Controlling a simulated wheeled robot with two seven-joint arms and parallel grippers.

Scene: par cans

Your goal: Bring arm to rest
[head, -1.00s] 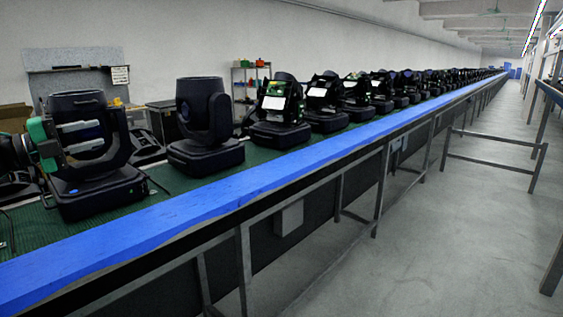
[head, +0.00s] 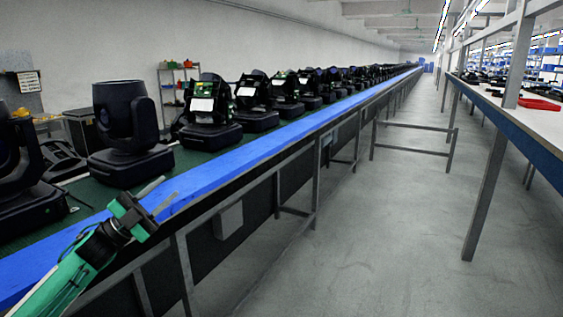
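My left arm, green and black, comes in from the lower left of the head view. Its dark gripper (head: 169,188) points up and to the right, in front of the blue edge of the long bench. Its two thin fingers are spread apart with nothing between them. My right gripper is not in view.
A long green-topped bench with a blue edge rail (head: 262,143) runs into the distance. It carries a row of black stage lights, the nearest whole one (head: 130,130) at left. A white-topped workbench (head: 527,112) stands at right. The grey floor (head: 370,230) between is clear.

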